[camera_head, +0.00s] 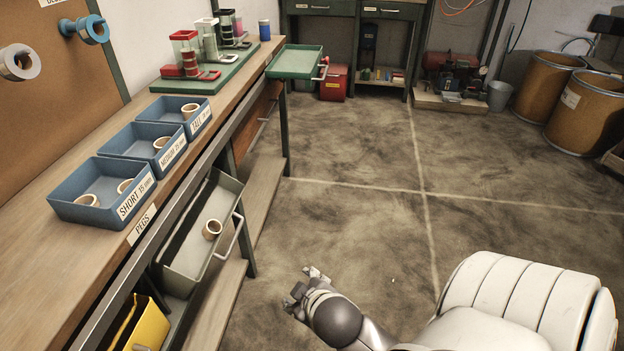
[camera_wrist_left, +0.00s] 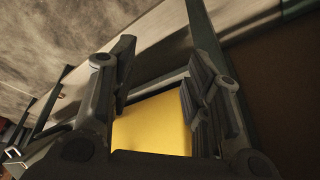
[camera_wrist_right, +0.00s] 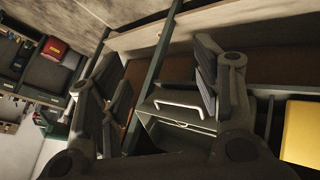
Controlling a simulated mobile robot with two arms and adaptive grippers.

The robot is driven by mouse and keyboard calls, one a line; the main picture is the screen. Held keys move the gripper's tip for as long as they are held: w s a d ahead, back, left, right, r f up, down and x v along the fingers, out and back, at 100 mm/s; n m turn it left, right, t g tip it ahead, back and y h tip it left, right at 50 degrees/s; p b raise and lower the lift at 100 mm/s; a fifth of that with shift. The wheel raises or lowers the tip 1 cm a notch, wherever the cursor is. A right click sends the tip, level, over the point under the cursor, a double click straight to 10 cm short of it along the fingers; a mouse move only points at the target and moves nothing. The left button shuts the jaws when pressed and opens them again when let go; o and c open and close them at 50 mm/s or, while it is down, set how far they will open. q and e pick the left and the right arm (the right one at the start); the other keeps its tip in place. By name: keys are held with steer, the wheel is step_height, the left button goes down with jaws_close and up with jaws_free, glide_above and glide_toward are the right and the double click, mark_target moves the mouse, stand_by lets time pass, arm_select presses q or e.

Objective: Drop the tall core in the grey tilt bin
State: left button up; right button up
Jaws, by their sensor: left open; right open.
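The grey tilt bin (camera_head: 176,265) is tipped open under the bench. One tan core (camera_head: 211,229) lies inside it near its handle; I cannot tell its height class. The blue bin labelled TALL (camera_head: 150,110) on the bench holds one core (camera_head: 190,110). My right gripper (camera_head: 305,283) is open and empty over the floor, right of the grey bin. In the right wrist view my right gripper (camera_wrist_right: 160,80) has its fingers apart, with the grey bin's handle (camera_wrist_right: 182,104) beyond. My left gripper (camera_wrist_left: 155,72) is open and empty, facing a yellow bin (camera_wrist_left: 152,125).
The blue MEDIUM bin (camera_head: 112,141) holds one core and the SHORT bin (camera_head: 68,206) holds two. The yellow bin (camera_head: 150,325) is below the bench, nearer than the grey one. The middle floor (camera_head: 370,220) is clear.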

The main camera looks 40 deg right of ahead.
steer(key=s+a+f+m+g+y, duration=0.1)
steer(key=s+a+f+g+y, duration=0.2)
steer(key=s+a, duration=0.4)
steer(key=s+g, duration=0.1)
steer(key=s, duration=0.2)
steer(key=shift+f, duration=0.15)
arm_select(q)
steer(key=shift+w, duration=0.1)
